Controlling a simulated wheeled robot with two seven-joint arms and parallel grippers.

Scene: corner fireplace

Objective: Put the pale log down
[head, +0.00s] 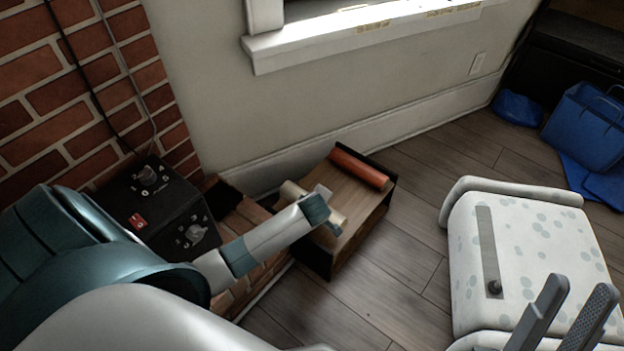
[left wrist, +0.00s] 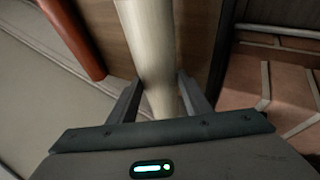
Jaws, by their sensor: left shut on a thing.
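The pale log (head: 338,216) is a smooth cream cylinder at the left part of the brown wooden box top (head: 352,195). My left gripper (head: 326,212) is shut on it and hides its middle. In the left wrist view the pale log (left wrist: 150,45) runs up between the two fingers of my left gripper (left wrist: 160,95). I cannot tell whether the log touches the box top. A red-orange log (head: 358,168) lies at the far right edge of the box; it also shows in the left wrist view (left wrist: 72,38). My right gripper (head: 568,315) is open and empty at the lower right.
A black box with fittings (head: 155,205) stands left by the brick wall (head: 75,90). A pale spotted seat (head: 535,250) stands at right, with a blue bag (head: 585,128) behind it. Wood floor (head: 400,260) is clear between the wooden box and the seat.

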